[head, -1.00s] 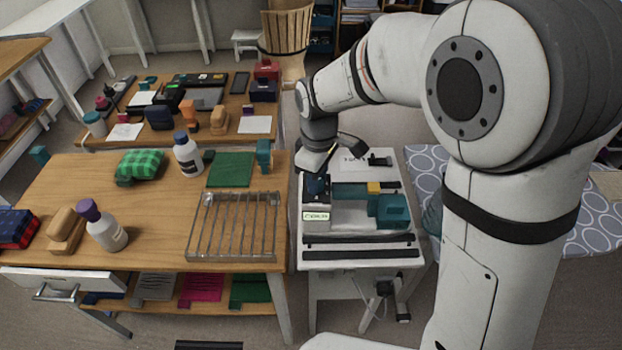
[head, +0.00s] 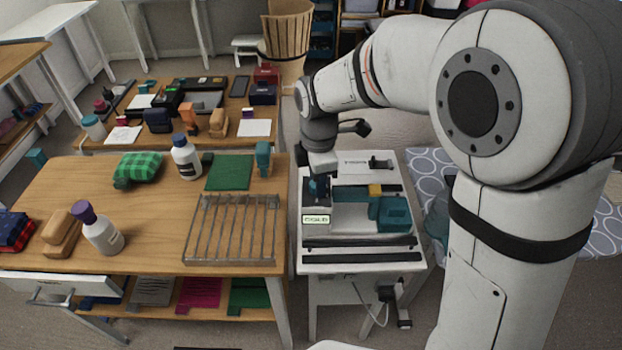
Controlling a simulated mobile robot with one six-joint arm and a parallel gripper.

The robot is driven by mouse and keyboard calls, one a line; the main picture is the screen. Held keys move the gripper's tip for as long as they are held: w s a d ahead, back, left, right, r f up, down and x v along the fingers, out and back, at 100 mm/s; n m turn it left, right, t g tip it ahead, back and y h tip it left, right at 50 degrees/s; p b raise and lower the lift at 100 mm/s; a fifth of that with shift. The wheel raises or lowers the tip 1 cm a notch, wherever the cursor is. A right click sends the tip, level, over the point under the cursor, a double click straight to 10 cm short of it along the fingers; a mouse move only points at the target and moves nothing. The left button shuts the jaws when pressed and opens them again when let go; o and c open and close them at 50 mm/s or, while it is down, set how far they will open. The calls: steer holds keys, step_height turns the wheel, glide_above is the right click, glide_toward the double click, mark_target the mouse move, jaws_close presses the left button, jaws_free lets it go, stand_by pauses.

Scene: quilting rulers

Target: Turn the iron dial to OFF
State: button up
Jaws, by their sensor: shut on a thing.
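The ironing station (head: 348,252) is a white stand at centre right. On it lies a teal iron-like body (head: 388,212) with a yellow block (head: 375,190) beside its handle. A small lit panel (head: 316,219) at the left appears to read COLD. My gripper (head: 318,190) points straight down just behind this panel. It is shut on a small dark blue part, which I take to be the iron dial. The fingers and wrist hide most of it, so its pointer and markings cannot be read.
A wooden table (head: 150,235) on the left holds a wire rack (head: 232,230), a green mat (head: 229,172), white bottles and a green checked cushion (head: 139,168). A teal upright object (head: 263,158) stands near its right edge, close to my wrist.

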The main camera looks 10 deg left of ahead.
stand_by(0.4)
steer(key=o, duration=1)
step_height(320, 180, up, 8)
steer(key=shift+f+b, duration=0.1)
steer(key=shift+b, duration=0.2)
steer(key=s+d+r+m+t, duration=0.15)
steer(key=s+d+m, duration=0.25)
steer(key=d+m, duration=0.8)
steer(key=s+d+m, duration=0.3)
steer(key=d, duration=0.1)
steer(key=s+d+f+m+t, duration=0.1)
steer(key=s+d+m, duration=0.2)
steer(key=d+m, duration=0.1)
steer(key=s+d+f+m, duration=0.1)
steer(key=s+d+m, duration=0.2)
steer(key=d+m, duration=0.1)
steer(key=shift+s+d+f+t, duration=0.25)
steer(key=shift+s+d, duration=0.05)
steer(key=shift+d, duration=0.4)
